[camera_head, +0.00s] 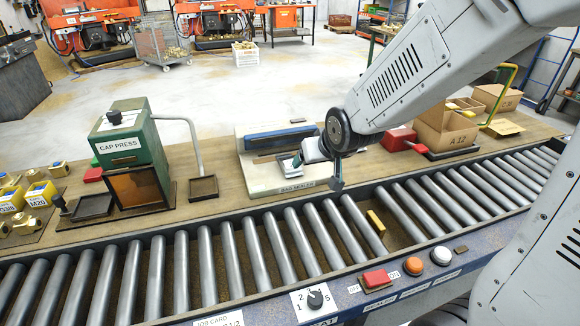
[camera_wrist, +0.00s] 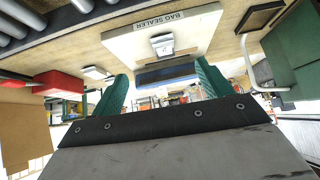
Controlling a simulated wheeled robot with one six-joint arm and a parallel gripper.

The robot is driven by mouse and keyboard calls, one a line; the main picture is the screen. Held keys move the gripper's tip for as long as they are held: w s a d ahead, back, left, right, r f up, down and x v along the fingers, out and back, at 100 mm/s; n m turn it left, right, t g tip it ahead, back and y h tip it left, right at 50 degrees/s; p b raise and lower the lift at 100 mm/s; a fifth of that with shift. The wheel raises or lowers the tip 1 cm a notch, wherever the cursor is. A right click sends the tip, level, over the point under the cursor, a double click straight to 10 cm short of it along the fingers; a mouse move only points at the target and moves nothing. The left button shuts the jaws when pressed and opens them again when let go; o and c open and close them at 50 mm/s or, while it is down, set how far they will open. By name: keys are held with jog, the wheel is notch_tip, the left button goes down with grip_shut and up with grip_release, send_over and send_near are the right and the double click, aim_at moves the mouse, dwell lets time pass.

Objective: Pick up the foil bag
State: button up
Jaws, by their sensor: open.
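My gripper (camera_head: 315,166) is open over the right part of the bag sealer's pale base. Its two green fingers stand wide apart with nothing between them in the wrist view (camera_wrist: 163,80). A small silvery-white piece, which looks like the foil bag (camera_wrist: 164,43), lies on the sealer base beside the label, beyond the fingertips. In the head view it seems to show beside the left finger (camera_head: 286,164), partly covered. The bag sealer (camera_head: 262,182) has a long blue bar (camera_head: 278,138) at its back.
The cap press (camera_head: 130,150) stands left of the sealer, with a small dark tray (camera_head: 203,187) between them. A red box (camera_head: 398,137) and cardboard cartons (camera_head: 445,132) stand right. The roller conveyor (camera_head: 235,260) runs in front, with a brass-coloured piece (camera_head: 376,223) among its rollers.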

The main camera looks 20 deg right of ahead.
aim_at(291, 165)
jog(key=w+f+t, duration=0.1)
jog(key=w+f, duration=0.2)
jog(key=w+f+t, duration=0.2)
jog(key=w+f, duration=0.1)
jog(key=f, duration=0.1)
jog(key=w+f+t, duration=0.2)
jog(key=w+f, duration=0.1)
jog(key=f, duration=0.1)
jog(key=shift+w+a, duration=0.35)
jog(key=shift+w, duration=0.05)
jog(key=shift+t, duration=0.3)
jog(key=x, duration=0.8)
jog(key=shift+f, duration=0.1)
jog(key=shift+s, duration=0.1)
jog(key=c, duration=1.2)
jog(key=shift+c, duration=0.2)
